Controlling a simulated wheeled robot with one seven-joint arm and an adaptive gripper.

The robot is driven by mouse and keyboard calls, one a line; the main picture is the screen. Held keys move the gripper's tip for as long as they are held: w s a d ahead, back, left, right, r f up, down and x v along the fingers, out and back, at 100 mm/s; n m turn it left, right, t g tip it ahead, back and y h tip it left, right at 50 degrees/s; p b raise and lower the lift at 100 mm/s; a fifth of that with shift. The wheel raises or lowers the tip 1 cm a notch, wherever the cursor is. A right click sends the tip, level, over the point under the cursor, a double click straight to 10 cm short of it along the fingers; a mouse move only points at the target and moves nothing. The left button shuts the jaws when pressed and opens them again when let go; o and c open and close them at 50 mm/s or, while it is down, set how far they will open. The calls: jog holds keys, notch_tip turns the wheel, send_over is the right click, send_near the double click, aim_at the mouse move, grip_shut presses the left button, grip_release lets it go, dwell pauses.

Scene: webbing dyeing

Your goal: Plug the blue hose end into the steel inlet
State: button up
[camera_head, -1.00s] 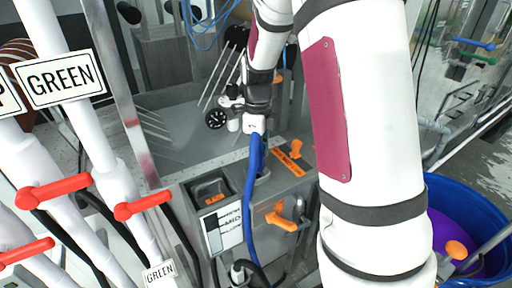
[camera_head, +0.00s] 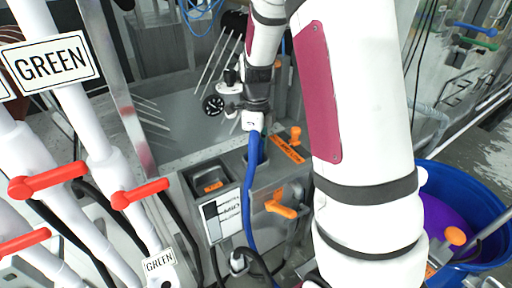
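The blue hose (camera_head: 247,190) hangs down the front of a steel cabinet (camera_head: 225,171). Its upper end is at my gripper (camera_head: 253,121), which appears shut on it, just above and behind the cabinet's top. The fingertips are small and partly hidden, so the grip is not fully clear. Directly below my gripper, the hose covers a round opening in the cabinet top. I cannot tell whether that opening is the steel inlet, or whether the hose end touches anything there.
An orange switch (camera_head: 295,136) and an orange lever handle (camera_head: 281,207) stick out from the cabinet. White pipes with red handles (camera_head: 140,193) and a GREEN sign (camera_head: 52,63) stand at left. A blue tub (camera_head: 438,172) is at right. My own arm blocks the right middle.

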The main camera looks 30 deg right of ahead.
jog(key=shift+o, duration=1.4)
jog(key=shift+r, duration=0.1)
notch_tip(320, 180, up, 12)
jog(key=shift+f, duration=0.1)
